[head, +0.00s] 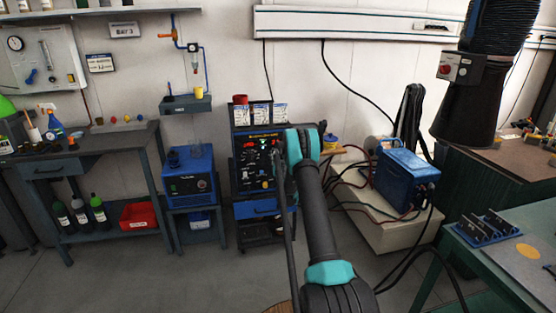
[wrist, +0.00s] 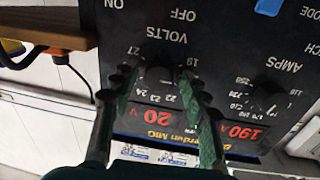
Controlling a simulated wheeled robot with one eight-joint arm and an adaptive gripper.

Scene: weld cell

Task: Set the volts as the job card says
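The welder (head: 257,208) stands against the back wall in the head view, with several cards (head: 263,114) on top; their writing is too small to read. In the wrist view the welder's panel appears upside down. The VOLTS knob (wrist: 160,76) is dark, with scale numbers around it, and the red volts display (wrist: 152,112) reads 20 V. My gripper (wrist: 160,78) is open, with one finger to each side of the VOLTS knob; I see a gap at both sides and cannot tell any contact. In the head view my arm hides part of the panel.
The AMPS knob (wrist: 262,98) sits beside my right finger in the wrist view, with the amps display (wrist: 240,132) reading 190 A. A blue unit (head: 190,183) stands left of the welder. A blue box (head: 405,178) with cables is to the right.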

